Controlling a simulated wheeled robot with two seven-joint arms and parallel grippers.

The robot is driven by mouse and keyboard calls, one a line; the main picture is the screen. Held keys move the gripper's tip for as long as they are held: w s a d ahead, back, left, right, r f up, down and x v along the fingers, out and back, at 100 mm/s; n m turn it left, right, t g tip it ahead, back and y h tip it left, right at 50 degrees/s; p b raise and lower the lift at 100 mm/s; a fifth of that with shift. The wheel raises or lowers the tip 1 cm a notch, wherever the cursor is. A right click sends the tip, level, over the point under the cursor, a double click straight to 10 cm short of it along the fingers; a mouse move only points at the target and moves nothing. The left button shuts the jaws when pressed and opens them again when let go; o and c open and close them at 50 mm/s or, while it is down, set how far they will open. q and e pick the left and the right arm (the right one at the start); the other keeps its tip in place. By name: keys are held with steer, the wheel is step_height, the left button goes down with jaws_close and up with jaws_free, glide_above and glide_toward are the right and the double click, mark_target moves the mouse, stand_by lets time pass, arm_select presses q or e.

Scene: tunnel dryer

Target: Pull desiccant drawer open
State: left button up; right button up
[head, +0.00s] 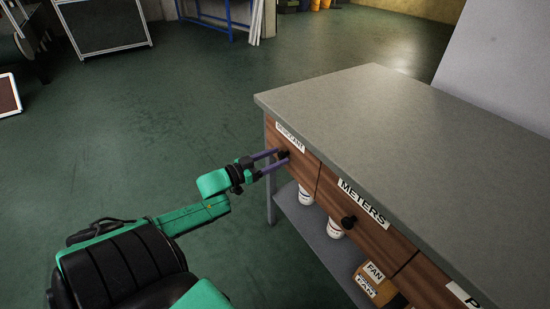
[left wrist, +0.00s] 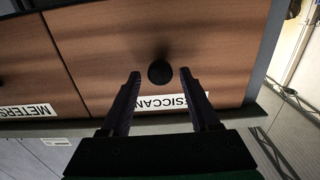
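The desiccant drawer (head: 297,159) is the far-left wooden drawer under the grey bench top, and its front looks flush with the drawer beside it. It carries a white label and a round black knob (left wrist: 160,72). In the left wrist view the drawer front (left wrist: 215,50) fills the middle, upside down. My left gripper (head: 280,160) is open at the drawer front. In the left wrist view its two fingers (left wrist: 158,80) stand on either side of the knob, with a gap on each side. Part of the label is hidden behind the fingers. My right gripper is not in view.
The meters drawer (head: 355,216) with its own black knob is just right of it. White containers (head: 306,195) and a fan box (head: 372,283) sit on the shelf below. The grey bench top (head: 390,120) overhangs the drawers. The green floor left of the bench is clear.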

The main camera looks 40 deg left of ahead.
arm_select(q)
jaws_close()
steer(key=shift+f, duration=0.1)
stand_by(1.1)
